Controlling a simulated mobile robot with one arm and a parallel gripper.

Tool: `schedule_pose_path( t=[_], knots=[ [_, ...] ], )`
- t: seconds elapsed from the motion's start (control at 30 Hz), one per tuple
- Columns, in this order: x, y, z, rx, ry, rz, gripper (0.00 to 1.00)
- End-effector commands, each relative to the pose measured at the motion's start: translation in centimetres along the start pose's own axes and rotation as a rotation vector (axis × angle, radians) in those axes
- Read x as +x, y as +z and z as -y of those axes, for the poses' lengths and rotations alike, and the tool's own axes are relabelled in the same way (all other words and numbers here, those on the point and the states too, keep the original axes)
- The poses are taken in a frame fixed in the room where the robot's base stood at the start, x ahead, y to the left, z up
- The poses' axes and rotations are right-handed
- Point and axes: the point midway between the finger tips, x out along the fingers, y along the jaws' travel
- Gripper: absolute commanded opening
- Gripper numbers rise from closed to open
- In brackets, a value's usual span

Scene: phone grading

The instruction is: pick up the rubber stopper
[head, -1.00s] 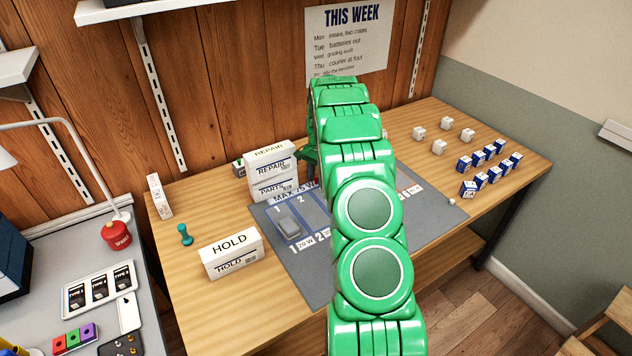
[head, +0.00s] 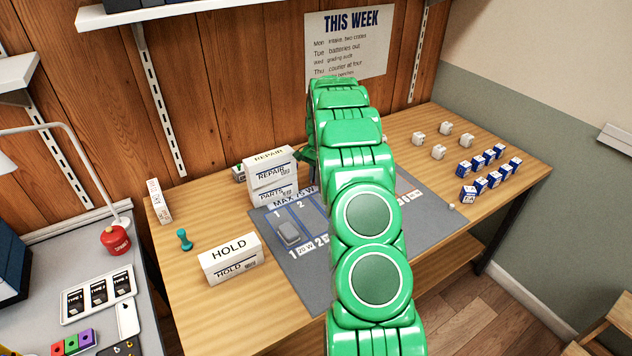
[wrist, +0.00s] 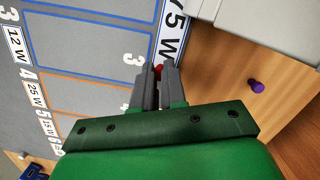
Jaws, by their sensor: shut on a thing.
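My gripper (wrist: 158,82) is shut on a small red thing (wrist: 158,70), which I take to be the rubber stopper. Only a bit of red shows between the fingertips in the wrist view; the fingers cover the rest, so its shape cannot be told. The fingertips are over the edge of the grey mat (wrist: 95,62), beside its printed wattage strip. In the head view my green arm hides the fingertips and the red thing.
A purple peg (wrist: 257,86) stands on bare wood right of the gripper. White REPAIR and PARTS boxes (head: 270,175) stand close left of my arm. A HOLD box (head: 231,260), a teal peg (head: 185,240) and a grey phone-like block (head: 288,232) are further left. Blue-white boxes (head: 480,184) stand right.

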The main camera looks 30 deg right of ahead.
Motion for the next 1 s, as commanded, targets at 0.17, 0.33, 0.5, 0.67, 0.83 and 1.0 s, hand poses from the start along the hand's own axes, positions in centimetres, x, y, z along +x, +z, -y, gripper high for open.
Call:
schedule_pose_path(
  t=[0.17,0.33,0.5,0.67,0.83,1.0],
  knots=[
    [-1.8,0.4,-0.2,0.000,0.000,-0.001,0.00],
    [-3.0,1.4,-1.0,0.000,0.001,0.000,0.00],
    [-4.6,2.6,-2.0,0.000,0.001,0.000,0.00],
    [-6.3,4.0,-3.0,0.001,0.000,0.000,0.00],
    [-7.4,5.5,-4.3,0.001,0.001,0.001,0.00],
    [-8.2,7.0,-5.7,0.000,0.000,-0.001,0.00]
  ],
)
